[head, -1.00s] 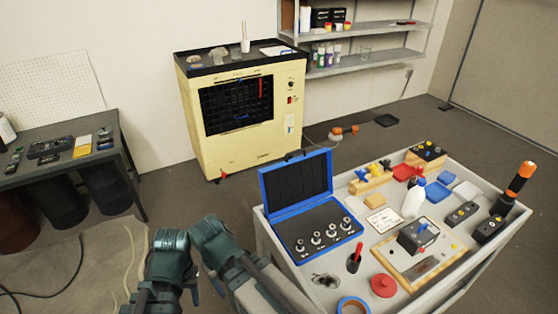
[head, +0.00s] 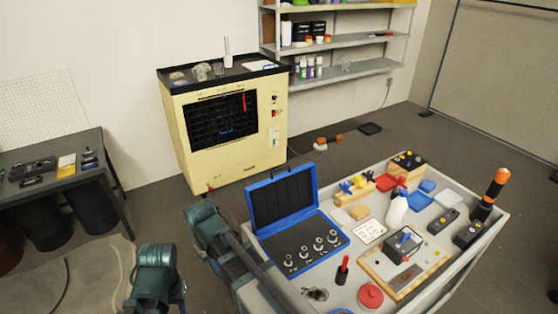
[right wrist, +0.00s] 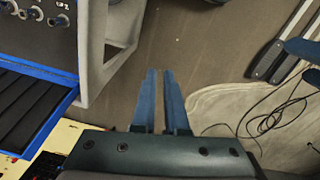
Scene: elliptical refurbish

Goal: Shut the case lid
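The blue case stands open on the cart's left side. Its lid (head: 283,199) is up, tilted back, with a dark lining. Its base (head: 345,233) holds several metal sockets in dark foam. In the right wrist view the lid (right wrist: 30,112) shows at lower left, with sockets above it. My right gripper (right wrist: 159,72) points into open space over the floor, left of the case in the head view, touching nothing. Its blue fingers are close together and empty. My left arm (head: 155,280) is at the bottom left of the head view; its fingertips are hidden there.
The grey cart (head: 258,238) also carries a white bottle (head: 397,208), a red round container (head: 370,297) and a wooden board with a grey device. A cream cabinet (head: 190,150) stands behind. A dark table (head: 110,160) is at left.

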